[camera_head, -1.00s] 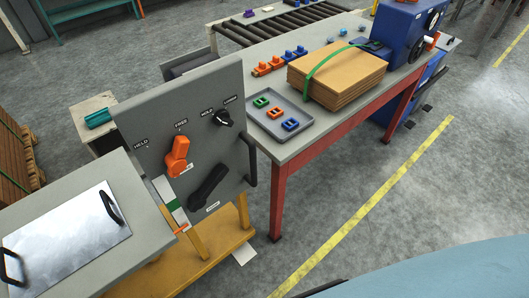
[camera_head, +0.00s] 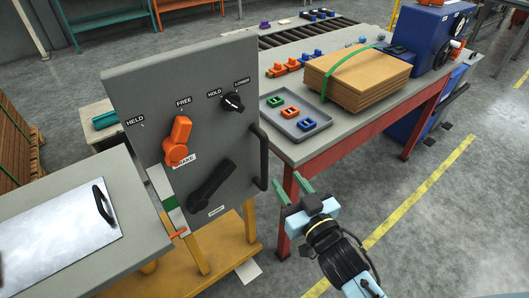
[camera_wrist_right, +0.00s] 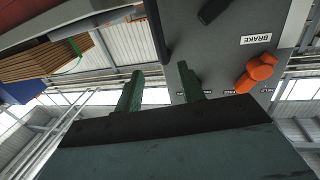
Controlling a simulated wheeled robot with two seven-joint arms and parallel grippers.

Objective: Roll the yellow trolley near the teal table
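The yellow trolley (camera_head: 236,233) stands at the left front and carries an upright grey panel (camera_head: 205,110). On the panel are an orange brake lever (camera_head: 179,135) pointing toward FREE, a black knob (camera_head: 232,102) and a black lower lever (camera_head: 211,187). A black bar handle (camera_head: 262,155) runs down the panel's right edge. My right gripper (camera_head: 293,192) is open and empty, just right of and below this handle, apart from it. In the right wrist view the handle (camera_wrist_right: 156,32) lies beyond the open fingers (camera_wrist_right: 160,85). A teal table (camera_head: 105,17) stands far back at the upper left. My left gripper is not in view.
A red-legged workbench (camera_head: 335,160) stands close right of the trolley, holding a grey tray (camera_head: 270,100), strapped boards (camera_head: 358,78) and a blue machine (camera_head: 430,35). A small cabinet (camera_head: 98,110) stands behind the panel at left. Clear floor with a yellow line lies right.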

